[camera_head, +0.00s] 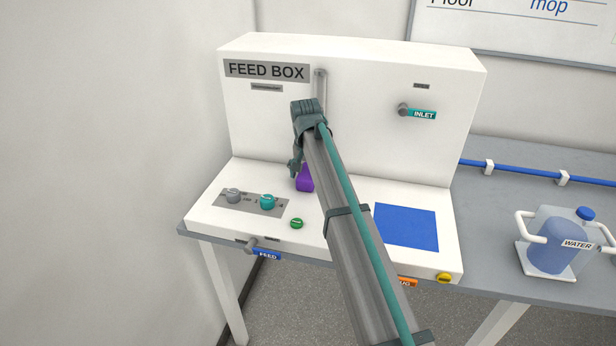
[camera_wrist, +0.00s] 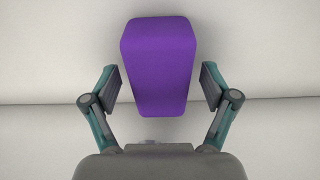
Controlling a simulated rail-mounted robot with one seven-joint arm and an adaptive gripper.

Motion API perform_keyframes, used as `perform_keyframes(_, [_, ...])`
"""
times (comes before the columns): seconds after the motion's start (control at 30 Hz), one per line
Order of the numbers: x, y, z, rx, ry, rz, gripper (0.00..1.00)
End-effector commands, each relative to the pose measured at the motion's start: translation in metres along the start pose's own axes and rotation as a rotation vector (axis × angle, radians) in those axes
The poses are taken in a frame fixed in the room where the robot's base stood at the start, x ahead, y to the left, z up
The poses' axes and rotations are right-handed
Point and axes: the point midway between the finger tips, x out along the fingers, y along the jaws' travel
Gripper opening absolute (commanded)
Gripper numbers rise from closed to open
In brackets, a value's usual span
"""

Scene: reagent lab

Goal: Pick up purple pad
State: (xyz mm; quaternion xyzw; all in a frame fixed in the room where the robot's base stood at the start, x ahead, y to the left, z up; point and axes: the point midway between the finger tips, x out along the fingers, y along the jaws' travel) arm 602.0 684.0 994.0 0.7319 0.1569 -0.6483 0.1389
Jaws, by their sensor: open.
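The purple pad (camera_head: 304,179) is on the white ledge of the feed box, partly hidden by my arm in the head view. In the wrist view the purple pad (camera_wrist: 159,62) is a tapered block, wider at the top, lying between my two fingers. My gripper (camera_wrist: 160,88) is open, with one finger on each side of the pad and a visible gap to each. In the head view my gripper (camera_head: 296,168) points down at the ledge beside the pad.
The feed box (camera_head: 375,85) rises behind the ledge, with an inlet valve (camera_head: 404,109). Grey and teal knobs (camera_head: 267,202) and a green button (camera_head: 297,223) sit left and in front. A blue square (camera_head: 406,227) lies right. A water jug (camera_head: 560,243) stands farther right.

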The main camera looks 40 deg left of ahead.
Motion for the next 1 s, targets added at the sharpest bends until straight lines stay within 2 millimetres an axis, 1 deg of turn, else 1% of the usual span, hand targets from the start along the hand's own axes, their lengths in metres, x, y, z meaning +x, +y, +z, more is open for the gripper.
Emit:
perform_keyframes(0.03, [0.000, 0.000, 0.000, 0.000, 0.000, 0.000, 0.80])
perform_keyframes(0.27, [0.000, 0.000, 0.000, 0.000, 0.000, 0.000, 0.42])
perform_keyframes(0.3, [0.000, 0.000, 0.000, 0.000, 0.000, 0.000, 0.35])
perform_keyframes(0.4, [0.000, 0.000, 0.000, 0.000, 0.000, 0.000, 0.21])
perform_keyframes(0.77, [-0.004, 0.000, -0.001, 0.000, 0.000, 0.000, 0.21])
perform_keyframes(0.87, [-0.011, 0.000, -0.002, 0.000, 0.001, 0.000, 0.21])
perform_keyframes(1.0, [-0.025, -0.001, -0.005, 0.000, 0.002, -0.001, 0.21])
